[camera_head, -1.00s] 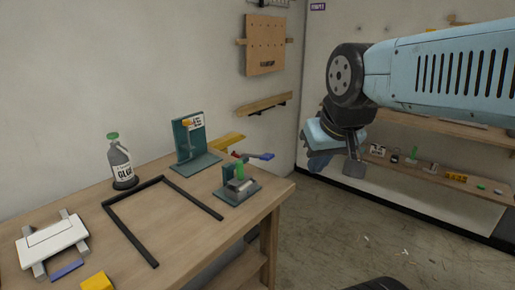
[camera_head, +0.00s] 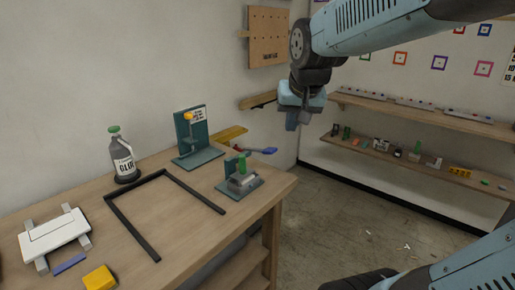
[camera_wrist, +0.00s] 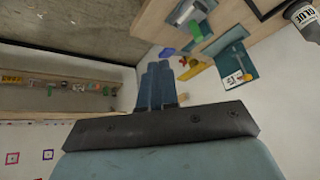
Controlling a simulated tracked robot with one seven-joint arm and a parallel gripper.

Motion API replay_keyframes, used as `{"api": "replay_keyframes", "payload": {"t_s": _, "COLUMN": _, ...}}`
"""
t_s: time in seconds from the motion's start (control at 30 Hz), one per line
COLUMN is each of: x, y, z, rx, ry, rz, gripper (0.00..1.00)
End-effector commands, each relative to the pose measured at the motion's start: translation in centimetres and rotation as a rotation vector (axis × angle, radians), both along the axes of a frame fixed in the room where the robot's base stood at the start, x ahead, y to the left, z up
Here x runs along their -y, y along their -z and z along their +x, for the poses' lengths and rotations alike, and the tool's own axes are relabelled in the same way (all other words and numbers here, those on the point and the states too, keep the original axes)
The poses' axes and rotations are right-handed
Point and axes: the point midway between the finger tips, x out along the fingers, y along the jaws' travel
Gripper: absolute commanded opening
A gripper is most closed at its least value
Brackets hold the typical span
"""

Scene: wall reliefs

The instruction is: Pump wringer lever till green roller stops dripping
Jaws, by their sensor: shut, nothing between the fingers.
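The wringer (camera_head: 240,188) sits on the table's right corner, with a grey body on a dark green base. A green roller (camera_head: 241,164) stands up from it. A lever with a blue handle (camera_head: 263,151) sticks out to the right behind it. The wringer also shows upside down at the top of the wrist view, with the green roller (camera_wrist: 194,30) and blue handle (camera_wrist: 167,52). Whether the roller drips is too small to tell. My gripper (camera_head: 292,122) hangs in the air, right of and above the lever, apart from it. Its fingers (camera_wrist: 158,68) are shut and empty.
The wooden table (camera_head: 185,250) also holds a glue bottle (camera_head: 123,158), a black frame (camera_head: 148,228), a green stand (camera_head: 198,150), a white press (camera_head: 54,238) and a yellow block (camera_head: 99,279). Loaded shelves (camera_head: 420,170) line the right wall. A wooden ledge (camera_head: 258,100) is behind my gripper.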

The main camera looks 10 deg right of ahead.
Motion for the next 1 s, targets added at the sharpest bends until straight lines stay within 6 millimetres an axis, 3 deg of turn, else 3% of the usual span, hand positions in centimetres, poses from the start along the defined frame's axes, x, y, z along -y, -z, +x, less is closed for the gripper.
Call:
{"api": "replay_keyframes", "payload": {"t_s": 0.03, "x": 0.0, "y": 0.2, "z": 1.9, "rx": -0.003, "ry": 0.019, "rz": 0.011, "gripper": 0.00}}
{"api": "replay_keyframes", "payload": {"t_s": 0.27, "x": -0.2, "y": 1.1, "z": 10.0, "rx": 0.015, "ry": 0.113, "rz": 0.073, "gripper": 0.00}}
{"api": "replay_keyframes", "payload": {"t_s": 0.6, "x": -0.3, "y": 4.8, "z": 21.0, "rx": 0.037, "ry": 0.241, "rz": 0.174, "gripper": 0.00}}
{"api": "replay_keyframes", "payload": {"t_s": 0.8, "x": -0.3, "y": 6.4, "z": 24.3, "rx": 0.046, "ry": 0.283, "rz": 0.212, "gripper": 0.00}}
{"api": "replay_keyframes", "payload": {"t_s": 1.0, "x": -0.3, "y": 6.8, "z": 25.2, "rx": 0.050, "ry": 0.294, "rz": 0.222, "gripper": 0.00}}
